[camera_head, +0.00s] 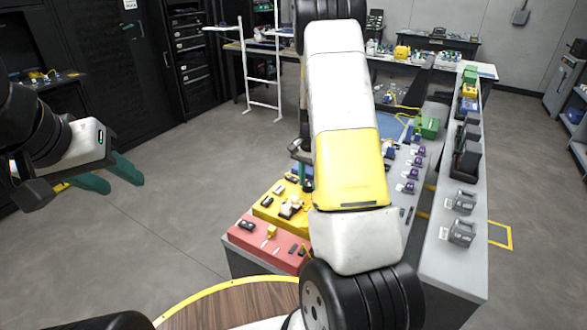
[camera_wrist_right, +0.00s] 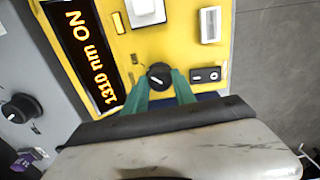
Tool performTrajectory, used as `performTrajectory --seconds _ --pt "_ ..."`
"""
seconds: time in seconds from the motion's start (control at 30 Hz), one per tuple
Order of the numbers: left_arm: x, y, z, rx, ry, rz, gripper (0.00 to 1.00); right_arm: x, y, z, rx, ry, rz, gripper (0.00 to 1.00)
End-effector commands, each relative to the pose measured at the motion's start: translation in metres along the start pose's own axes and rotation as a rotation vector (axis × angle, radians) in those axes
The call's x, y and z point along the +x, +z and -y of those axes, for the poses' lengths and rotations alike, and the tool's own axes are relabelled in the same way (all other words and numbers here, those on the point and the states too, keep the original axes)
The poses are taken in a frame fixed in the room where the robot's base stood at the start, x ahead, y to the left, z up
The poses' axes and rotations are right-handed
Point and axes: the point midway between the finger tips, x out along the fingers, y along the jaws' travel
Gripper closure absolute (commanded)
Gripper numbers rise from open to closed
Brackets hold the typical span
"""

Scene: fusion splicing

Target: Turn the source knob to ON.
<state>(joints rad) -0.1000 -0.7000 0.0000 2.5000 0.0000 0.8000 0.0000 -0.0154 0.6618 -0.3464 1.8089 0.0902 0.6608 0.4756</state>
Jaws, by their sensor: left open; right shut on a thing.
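In the right wrist view the source knob (camera_wrist_right: 159,75), black and round with a white pointer line, sits on a yellow panel (camera_wrist_right: 190,60). The green fingertips of my right gripper (camera_wrist_right: 161,88) are closed around it from both sides. The display (camera_wrist_right: 88,55) beside it reads "1310 nm ON" in orange, turned in the picture. In the head view my right gripper (camera_head: 304,172) is at the yellow panel, partly hidden by my arm. My left gripper (camera_head: 115,175) is open and empty at the left, above the floor, away from the bench.
A black rocker switch (camera_wrist_right: 206,74) is close to the right finger. A second dark knob (camera_wrist_right: 20,108) is on a grey panel. In the head view a red panel (camera_head: 268,243) is in front of the yellow one, and several purple items line the bench. Floor at left is clear.

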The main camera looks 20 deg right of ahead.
Motion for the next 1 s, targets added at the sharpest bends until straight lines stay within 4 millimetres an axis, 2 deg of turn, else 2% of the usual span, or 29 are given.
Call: performTrajectory --seconds 0.67,0.7,0.77,1.0 --pt "0.0000 0.0000 0.0000 0.000 0.000 0.000 0.57 0.0002 0.0001 -0.0001 0.057 0.000 0.001 1.00" --pt "0.0000 0.0000 0.0000 0.000 0.000 0.000 0.57 0.0002 0.0001 0.0000 0.056 0.000 0.001 0.60" --pt "0.0000 0.0000 0.0000 0.000 0.000 0.000 0.57 0.0002 0.0002 0.0000 0.056 0.000 0.001 0.48" --pt "0.0000 0.0000 0.0000 0.000 0.000 0.000 0.57 0.0001 0.0002 0.0000 0.055 0.000 0.001 0.46"
